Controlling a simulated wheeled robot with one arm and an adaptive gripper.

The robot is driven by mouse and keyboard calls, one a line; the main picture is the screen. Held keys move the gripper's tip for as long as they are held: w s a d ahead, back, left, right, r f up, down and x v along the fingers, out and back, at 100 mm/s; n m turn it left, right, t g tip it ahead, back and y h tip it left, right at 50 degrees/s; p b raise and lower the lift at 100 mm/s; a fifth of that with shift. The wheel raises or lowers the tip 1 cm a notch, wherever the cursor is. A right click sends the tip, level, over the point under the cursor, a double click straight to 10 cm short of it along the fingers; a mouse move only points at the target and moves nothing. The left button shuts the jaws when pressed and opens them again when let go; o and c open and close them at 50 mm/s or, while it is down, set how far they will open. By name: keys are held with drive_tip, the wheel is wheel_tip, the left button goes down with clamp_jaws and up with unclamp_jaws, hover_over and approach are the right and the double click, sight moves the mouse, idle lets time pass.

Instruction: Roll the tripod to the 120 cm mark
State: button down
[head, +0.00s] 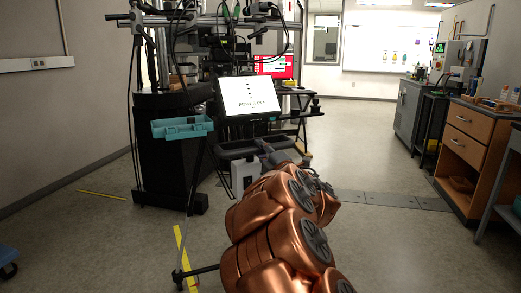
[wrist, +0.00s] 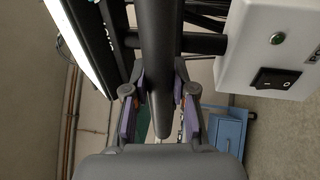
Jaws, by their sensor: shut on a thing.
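The tripod shows only in part in the head view. A white panel (head: 250,94) with dark print and a white box (head: 245,174) are close to my gripper (head: 270,152). In the wrist view my gripper (wrist: 159,72) is shut on a dark round bar (wrist: 157,28), with one finger on each side. A white box with a black switch and green button (wrist: 277,39) is right of the bar. My arm hides much of the tripod base.
A yellow strip (head: 182,248) lies on the floor by the foot, and another (head: 102,194) lies further left. No readable centimetre numbers show. A large black test machine (head: 165,150) with a teal tray (head: 183,128) stands behind. Wooden drawers (head: 472,145) line the right; open floor lies between.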

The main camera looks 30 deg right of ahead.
drive_tip(key=shift+s+f, duration=0.1)
idle(0.3)
drive_tip(key=c, duration=0.9)
unclamp_jaws()
drive_tip(key=shift+s, duration=0.15)
drive_tip(key=shift+s+a+f, duration=0.1)
drive_tip(key=shift+s+f, duration=0.25)
drive_tip(key=shift+s, duration=1.55)
drive_tip(key=shift+s+f, duration=0.4)
drive_tip(key=shift+s, duration=1.55)
drive_tip(key=shift+s+a+f, duration=0.1)
drive_tip(key=shift+s+f, duration=0.25)
drive_tip(key=shift+s, duration=1.55)
